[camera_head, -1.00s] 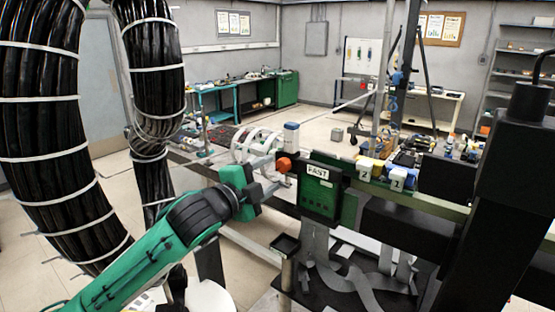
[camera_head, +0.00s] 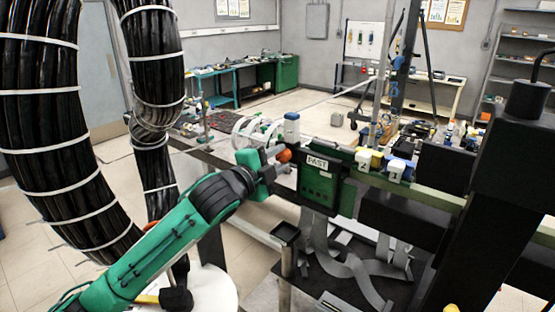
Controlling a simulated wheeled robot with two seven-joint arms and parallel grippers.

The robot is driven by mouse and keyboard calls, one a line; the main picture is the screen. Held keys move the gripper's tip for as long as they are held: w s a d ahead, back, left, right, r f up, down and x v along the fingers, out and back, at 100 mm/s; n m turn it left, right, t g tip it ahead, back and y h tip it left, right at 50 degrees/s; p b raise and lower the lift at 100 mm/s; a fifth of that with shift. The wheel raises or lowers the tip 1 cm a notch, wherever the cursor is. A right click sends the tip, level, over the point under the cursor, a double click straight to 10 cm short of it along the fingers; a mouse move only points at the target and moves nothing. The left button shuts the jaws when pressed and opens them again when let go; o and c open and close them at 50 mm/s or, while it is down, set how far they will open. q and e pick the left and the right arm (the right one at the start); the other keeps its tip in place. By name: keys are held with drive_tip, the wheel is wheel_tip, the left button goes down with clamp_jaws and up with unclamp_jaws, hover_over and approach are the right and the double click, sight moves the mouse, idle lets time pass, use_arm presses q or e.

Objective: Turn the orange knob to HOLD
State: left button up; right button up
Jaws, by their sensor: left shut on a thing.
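The orange knob (camera_head: 284,156) sticks out at the upper left of a green control box (camera_head: 319,188). The box carries a white label reading FAST (camera_head: 317,162). No HOLD label is readable. My left gripper (camera_head: 276,157) reaches in from the left on its green arm. Its fingers are shut on the orange knob, and the finger tips are partly hidden by the knob and the gripper body. My right gripper is not in view.
A rail carries the box, with white-topped blocks marked 2 (camera_head: 363,161) and 1 (camera_head: 396,169) to its right. A small black tray (camera_head: 285,232) on a post stands below the gripper. Thick black cable bundles (camera_head: 45,120) fill the left side. Grey strips (camera_head: 350,262) hang below the box.

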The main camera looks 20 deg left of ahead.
use_arm(q)
drive_tip(key=shift+n, duration=0.4)
drive_tip(key=n, duration=0.2)
drive_tip(key=shift+n, duration=0.3)
drive_tip(key=n, duration=0.2)
drive_tip(key=shift+n, duration=0.4)
drive_tip(key=n, duration=0.2)
drive_tip(key=shift+n, duration=0.4)
drive_tip(key=n, duration=0.5)
drive_tip(key=shift+n, duration=2)
